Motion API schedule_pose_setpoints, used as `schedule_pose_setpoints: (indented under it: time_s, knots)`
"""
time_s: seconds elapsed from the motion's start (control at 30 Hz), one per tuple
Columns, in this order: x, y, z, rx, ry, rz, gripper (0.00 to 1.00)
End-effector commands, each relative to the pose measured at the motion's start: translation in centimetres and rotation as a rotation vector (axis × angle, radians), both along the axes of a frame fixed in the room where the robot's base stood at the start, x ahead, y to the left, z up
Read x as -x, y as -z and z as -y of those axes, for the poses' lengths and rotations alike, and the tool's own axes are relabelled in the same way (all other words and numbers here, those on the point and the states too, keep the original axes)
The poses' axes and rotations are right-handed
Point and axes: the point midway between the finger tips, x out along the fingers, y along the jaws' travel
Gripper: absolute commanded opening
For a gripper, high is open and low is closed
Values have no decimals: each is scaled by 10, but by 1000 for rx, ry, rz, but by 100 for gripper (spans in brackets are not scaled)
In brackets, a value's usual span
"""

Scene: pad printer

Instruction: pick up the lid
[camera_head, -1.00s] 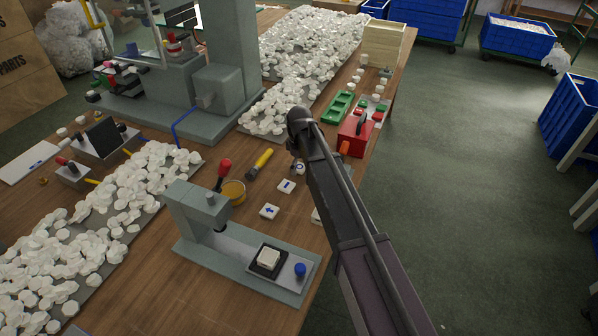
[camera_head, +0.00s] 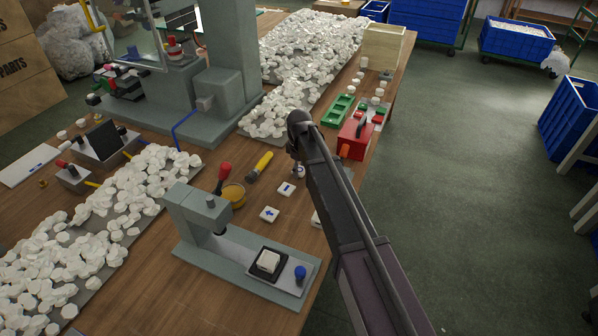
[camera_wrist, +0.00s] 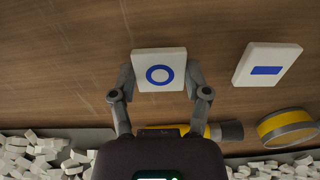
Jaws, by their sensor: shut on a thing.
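A white square lid with a blue ring (camera_wrist: 158,56) is at the top middle of the wrist view. My gripper (camera_wrist: 161,78) has one finger on each side of it, shut on its left and right edges. I cannot tell whether the lid touches the wooden table or is just above it. In the head view the lid (camera_head: 299,171) is mostly hidden by my arm. A similar white piece with a blue bar (camera_wrist: 267,65) lies to its right in the wrist view, apart from my fingers.
A piece with a blue arrow (camera_head: 269,214), a yellow-handled tool (camera_head: 260,165) and a yellow ring-shaped container (camera_head: 233,195) lie nearby. A small grey press (camera_head: 240,255) stands in front. A red box (camera_head: 353,140) is beyond my arm. Heaps of white pieces (camera_head: 85,240) cover the left.

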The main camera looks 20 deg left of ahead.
Motion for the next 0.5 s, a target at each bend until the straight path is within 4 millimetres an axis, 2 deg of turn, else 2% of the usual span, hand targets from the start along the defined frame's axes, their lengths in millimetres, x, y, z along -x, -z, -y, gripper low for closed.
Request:
schedule_pose_setpoints:
  time_s: [0.27,0.5]
  knots:
    - [0,-1,0,0,0,0,41]
    - [0,-10,0,0,0,0,41]
